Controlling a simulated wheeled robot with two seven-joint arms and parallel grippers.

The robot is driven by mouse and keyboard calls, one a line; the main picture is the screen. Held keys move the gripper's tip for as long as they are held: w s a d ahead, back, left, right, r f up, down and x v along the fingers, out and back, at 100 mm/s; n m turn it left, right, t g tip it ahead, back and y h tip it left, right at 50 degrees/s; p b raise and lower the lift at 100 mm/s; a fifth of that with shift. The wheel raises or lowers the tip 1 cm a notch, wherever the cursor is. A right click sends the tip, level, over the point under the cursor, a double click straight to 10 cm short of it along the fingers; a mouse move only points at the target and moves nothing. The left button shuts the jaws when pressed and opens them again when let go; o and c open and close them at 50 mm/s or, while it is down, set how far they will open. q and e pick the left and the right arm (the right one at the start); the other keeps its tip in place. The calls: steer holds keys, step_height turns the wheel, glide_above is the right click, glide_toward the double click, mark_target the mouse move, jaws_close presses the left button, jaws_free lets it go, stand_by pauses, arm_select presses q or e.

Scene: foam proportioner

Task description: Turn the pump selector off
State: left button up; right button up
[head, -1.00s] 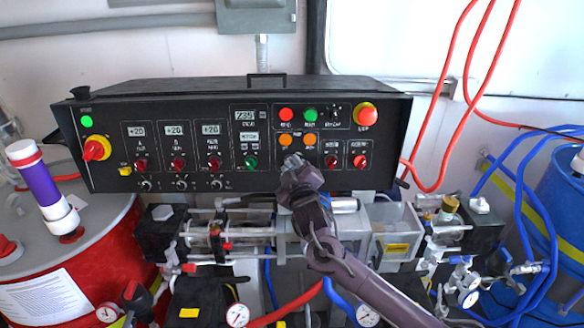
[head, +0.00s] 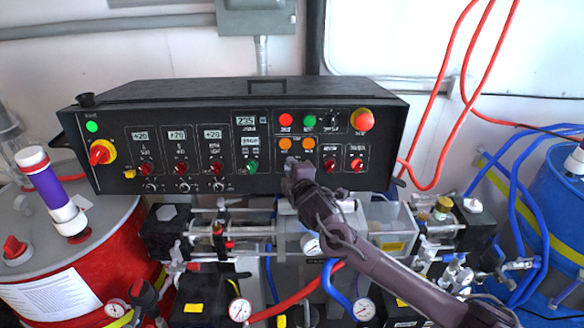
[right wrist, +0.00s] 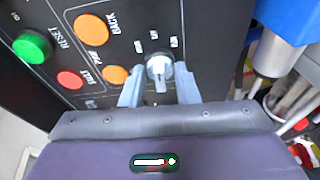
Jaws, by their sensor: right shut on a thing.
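The pump selector is a small pale grey knob (right wrist: 158,65) on the black control panel (head: 110,178), seen in the right wrist view just beside an orange button. Its lever points towards my palm in that view, and its small labels are too blurred to read. My right gripper (right wrist: 160,82) has a finger on each side of the knob and is shut on it. In the head view my right gripper (head: 290,164) is at the panel below the orange buttons and hides the knob. My left gripper is not in view.
Red knobs (head: 330,165) sit just right of the gripper and a green knob (head: 252,166) to its left. Orange buttons (head: 308,144) are just above. A red emergency button (head: 362,120) is at upper right. Pumps, hoses and gauges (head: 364,309) fill the space below.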

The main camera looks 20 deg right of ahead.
steer(key=shift+n, duration=0.4)
steer(key=o, duration=0.6)
steer(key=shift+s+a+r+b, duration=0.15)
steer(key=shift+s+b, duration=0.3)
steer(key=shift+s, duration=0.85)
steer(key=shift+s+d+r+b, duration=0.1)
steer(key=shift+s+r+b, duration=0.25)
steer(key=shift+s, duration=0.9)
steer(key=shift+s+a+r+b, duration=0.15)
steer(key=shift+s+b, duration=0.35)
steer(key=shift+s, duration=0.8)
steer(key=shift+d, duration=0.1)
